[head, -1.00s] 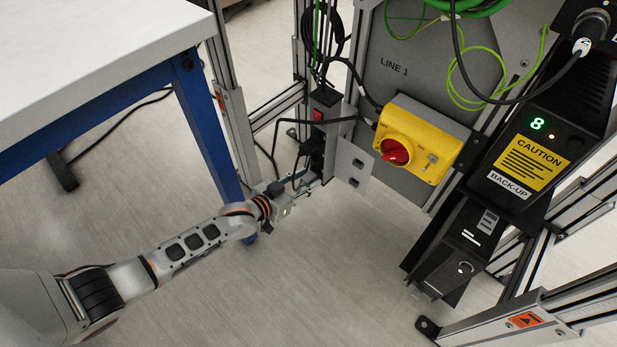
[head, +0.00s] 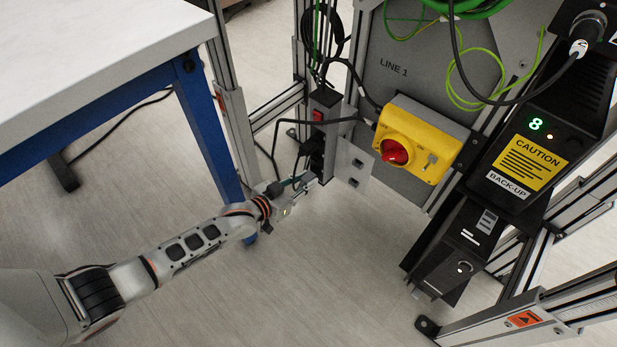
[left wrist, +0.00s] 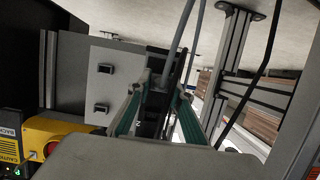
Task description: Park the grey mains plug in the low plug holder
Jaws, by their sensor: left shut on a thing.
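My left gripper (head: 308,181) is at the lower end of the black socket strip (head: 318,140). In the left wrist view its green-padded fingers (left wrist: 157,108) are shut on the grey mains plug (left wrist: 158,101), which is mostly hidden between them. A grey cable (left wrist: 181,42) runs up out of the picture there. The strip lies close behind the fingers. The grey holder plate (head: 347,158) with two square openings is just right of the gripper. Its lower opening, the low plug holder (head: 353,182), appears empty; it also shows in the left wrist view (left wrist: 105,68). My right gripper is not in view.
A yellow switch box (head: 415,140) with a red knob is right of the plate. A black cable (head: 300,122) loops past the strip. Aluminium posts (head: 230,110) flank the strip. The floor below is clear.

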